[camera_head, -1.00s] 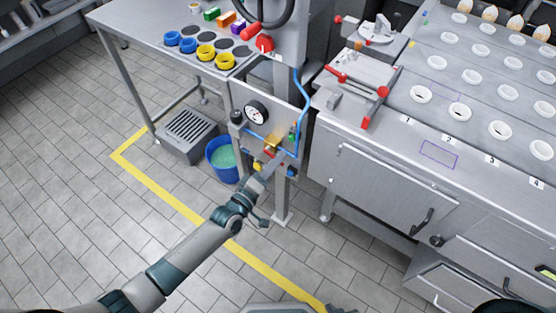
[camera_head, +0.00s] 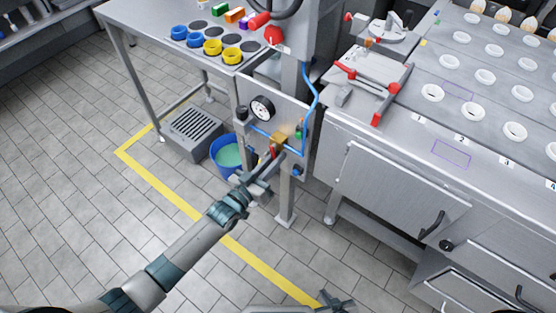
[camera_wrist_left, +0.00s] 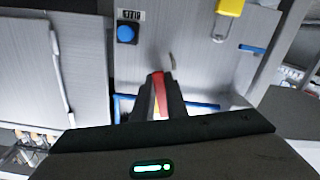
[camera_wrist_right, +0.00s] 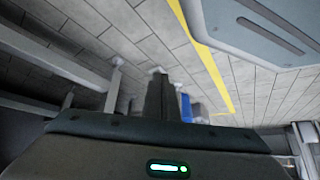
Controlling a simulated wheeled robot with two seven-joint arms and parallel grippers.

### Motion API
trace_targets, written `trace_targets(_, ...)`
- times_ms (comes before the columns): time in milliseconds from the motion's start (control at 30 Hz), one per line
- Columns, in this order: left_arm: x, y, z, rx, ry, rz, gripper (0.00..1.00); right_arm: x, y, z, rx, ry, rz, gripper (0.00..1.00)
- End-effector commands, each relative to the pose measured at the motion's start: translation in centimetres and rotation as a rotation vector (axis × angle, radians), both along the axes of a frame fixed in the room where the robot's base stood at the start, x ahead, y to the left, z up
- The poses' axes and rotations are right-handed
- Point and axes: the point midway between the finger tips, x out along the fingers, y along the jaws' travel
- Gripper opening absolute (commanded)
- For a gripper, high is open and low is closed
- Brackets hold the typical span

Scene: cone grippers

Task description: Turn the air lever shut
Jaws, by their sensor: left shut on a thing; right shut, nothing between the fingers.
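The air lever (camera_wrist_left: 160,92) is a red handle on the brass valve (camera_head: 280,138) of the air panel. In the left wrist view it lies between my left gripper's dark fingers. My left gripper (camera_head: 272,163) is shut on it, in front of the lower panel edge; the fingers hide part of the lever. Whether the lever stands along or across the pipe is too small to tell. My right gripper (camera_head: 340,302) is shut and empty, low over the floor at the bottom; its closed fingers also show in the right wrist view (camera_wrist_right: 160,98).
A round gauge (camera_head: 262,108) and a blue hose (camera_head: 316,95) are on the panel. A blue bucket (camera_head: 228,155) stands on the floor behind my left gripper. A steel counter (camera_head: 395,190) fills the right.

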Motion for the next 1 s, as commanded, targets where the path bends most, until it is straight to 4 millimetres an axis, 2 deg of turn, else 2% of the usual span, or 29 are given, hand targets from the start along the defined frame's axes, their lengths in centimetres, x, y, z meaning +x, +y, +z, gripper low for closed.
trace_targets(267,0.4,0.7,-0.4,0.164,-0.114,-0.001,0.0,-0.5,-1.8,-0.7,-0.026,0.026,0.002,0.0)
trace_targets(600,0.7,1.1,-0.4,0.243,-0.171,-0.001,0.0,0.4,-1.1,-0.3,-0.018,0.02,0.0,0.0)
trace_targets(967,0.7,1.1,-0.4,0.248,-0.175,0.0,0.0,0.2,-1.1,-0.5,-0.017,0.025,0.0,0.0)
trace_targets(1000,0.7,1.1,-0.4,0.248,-0.175,0.0,0.17,0.2,-1.1,-0.5,-0.018,0.026,0.0,0.0)
